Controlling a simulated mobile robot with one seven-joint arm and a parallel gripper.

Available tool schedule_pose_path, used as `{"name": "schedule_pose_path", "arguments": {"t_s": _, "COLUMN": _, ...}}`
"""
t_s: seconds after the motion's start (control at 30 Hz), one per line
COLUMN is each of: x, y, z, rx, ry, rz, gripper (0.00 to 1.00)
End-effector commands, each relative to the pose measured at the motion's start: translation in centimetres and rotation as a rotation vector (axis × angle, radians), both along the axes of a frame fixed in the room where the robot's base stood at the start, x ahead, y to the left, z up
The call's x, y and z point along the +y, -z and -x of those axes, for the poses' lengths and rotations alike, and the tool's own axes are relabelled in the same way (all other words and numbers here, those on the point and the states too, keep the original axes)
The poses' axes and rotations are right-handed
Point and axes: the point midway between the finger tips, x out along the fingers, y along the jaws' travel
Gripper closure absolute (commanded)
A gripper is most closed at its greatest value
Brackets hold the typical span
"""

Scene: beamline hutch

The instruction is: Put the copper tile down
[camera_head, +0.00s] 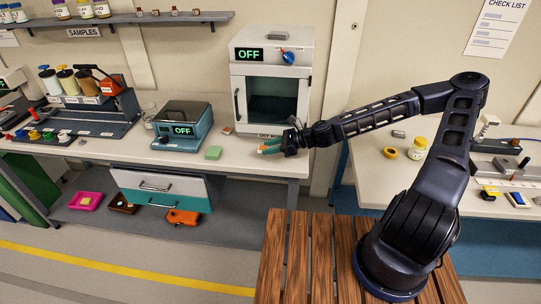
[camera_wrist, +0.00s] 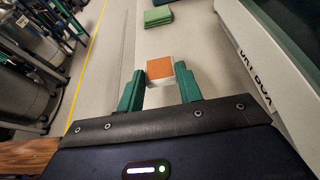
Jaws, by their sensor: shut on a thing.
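The copper tile (camera_wrist: 160,68) has an orange-brown top face and a pale side. In the wrist view it sits between the green fingertips of my gripper (camera_wrist: 160,82), which is shut on it. In the head view my gripper (camera_head: 271,146) is over the front part of the bench, in front of the dry box (camera_head: 270,85). The tile is too small there to make out clearly. I cannot tell how far it is above the bench top (camera_head: 240,163).
A green block (camera_head: 213,153) lies on the bench left of my gripper; it also shows in the wrist view (camera_wrist: 158,17). A teal device reading OFF (camera_head: 183,126) stands farther left. The bench's front edge is close. Bare bench top lies between the block and my gripper.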

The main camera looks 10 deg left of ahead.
Motion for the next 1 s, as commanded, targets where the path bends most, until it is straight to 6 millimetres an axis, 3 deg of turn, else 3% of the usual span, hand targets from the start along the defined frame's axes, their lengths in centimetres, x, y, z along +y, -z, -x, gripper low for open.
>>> {"name": "schedule_pose_path", "arguments": {"t_s": 0.4, "x": 0.0, "y": 3.8, "z": 0.0, "rx": 0.002, "ry": 0.0, "rz": 0.0, "gripper": 0.86}}
{"name": "schedule_pose_path", "arguments": {"t_s": 0.8, "x": 0.0, "y": 4.2, "z": 0.0, "rx": 0.002, "ry": 0.001, "rz": 0.0, "gripper": 0.86}}
{"name": "schedule_pose_path", "arguments": {"t_s": 0.83, "x": 0.0, "y": 4.2, "z": 0.0, "rx": 0.001, "ry": 0.0, "rz": 0.0, "gripper": 0.59}}
{"name": "schedule_pose_path", "arguments": {"t_s": 0.9, "x": 0.0, "y": 4.1, "z": 0.0, "rx": 0.001, "ry": 0.0, "rz": 0.0, "gripper": 0.45}}
{"name": "schedule_pose_path", "arguments": {"t_s": 1.0, "x": 0.0, "y": 4.1, "z": 0.0, "rx": 0.001, "ry": 0.0, "rz": 0.0, "gripper": 0.43}}
